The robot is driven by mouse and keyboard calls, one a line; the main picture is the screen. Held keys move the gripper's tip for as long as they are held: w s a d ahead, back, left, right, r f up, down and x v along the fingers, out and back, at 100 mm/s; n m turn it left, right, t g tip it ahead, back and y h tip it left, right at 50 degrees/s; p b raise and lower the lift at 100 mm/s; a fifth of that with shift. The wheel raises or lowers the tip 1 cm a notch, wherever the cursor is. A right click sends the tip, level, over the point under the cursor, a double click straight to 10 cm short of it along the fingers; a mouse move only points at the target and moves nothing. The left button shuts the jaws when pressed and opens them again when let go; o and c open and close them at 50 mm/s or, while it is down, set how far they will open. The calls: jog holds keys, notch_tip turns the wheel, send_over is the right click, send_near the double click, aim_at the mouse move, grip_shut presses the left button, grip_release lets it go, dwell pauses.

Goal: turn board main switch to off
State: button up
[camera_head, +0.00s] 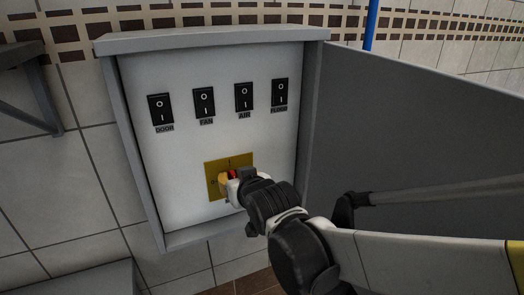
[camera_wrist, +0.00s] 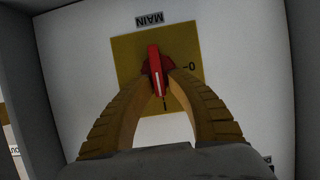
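The board's main switch is a red handle with a white line, on a yellow plate (camera_head: 213,167). In the wrist view the red handle (camera_wrist: 155,62) stands nearly upright, its white line running toward the "I" mark at the plate's bottom. The "0" mark is at its right, and the "MAIN" label (camera_wrist: 149,19) is upside down above the plate. My gripper (camera_wrist: 158,76) has its two yellow fingers around the handle, one tip on each side, seemingly touching it. In the head view my gripper (camera_head: 228,180) covers most of the switch.
Several black rocker switches line the panel above, labelled DOOR (camera_head: 160,109), FAN (camera_head: 204,103), AIR (camera_head: 244,97) and one hard to read (camera_head: 279,93). The grey box door (camera_head: 420,120) is open at the right, close to my arm. A grey frame (camera_head: 35,85) is at the left.

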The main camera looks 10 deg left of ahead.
grip_shut()
jog(key=n, duration=0.1)
jog(key=n+t+h, duration=0.1)
jog(key=n, duration=0.1)
jog(key=shift+s+a+f+h, duration=0.1)
jog(key=shift+s+a+h, duration=0.2)
jog(key=shift+a+h, duration=0.1)
jog(key=n, duration=0.1)
jog(key=n+t+h+b, duration=0.1)
jog(key=shift+s+a+f+n+t, duration=0.1)
jog(key=shift+a+f+n+t, duration=0.05)
jog(key=shift+f+n+t, duration=0.2)
jog(key=shift+s+a+f+n+t+h+b, duration=0.1)
jog(key=shift+f+n+t+h+b, duration=0.15)
jog(key=shift+n+t+b, duration=0.6)
jog(key=shift+w+a+f+n+t+h+b, duration=0.15)
jog(key=shift+n+t+b, duration=0.25)
jog(key=shift+n+b, duration=0.95)
jog(key=shift+s+f+n+t+h+b, duration=0.15)
jog(key=shift+n+t+h+b, duration=0.3)
jog(key=shift+n, duration=1.2)
